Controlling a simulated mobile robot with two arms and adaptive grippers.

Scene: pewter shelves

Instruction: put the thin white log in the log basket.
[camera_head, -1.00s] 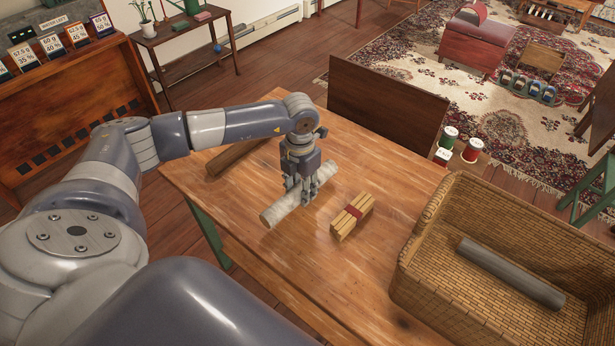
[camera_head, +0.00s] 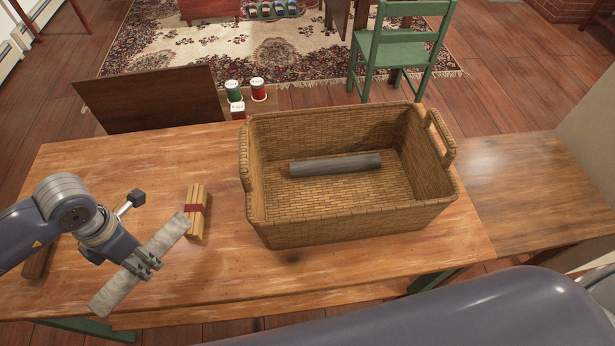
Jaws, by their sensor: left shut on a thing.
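The thin white log (camera_head: 165,240) is held at its middle by my left gripper (camera_head: 146,263), which is shut on it. The log is tilted in the picture, with its upper end close to the bundle of sticks. The log basket (camera_head: 350,218) is a woven brown box with side handles, standing to the right on the wooden table. A grey log (camera_head: 335,164) lies inside the basket on its floor. My right gripper does not show.
A bundle of light sticks with a red band (camera_head: 195,212) lies on the table (camera_head: 215,285) between the log and the basket. A brown log (camera_head: 38,262) lies partly hidden behind my left arm.

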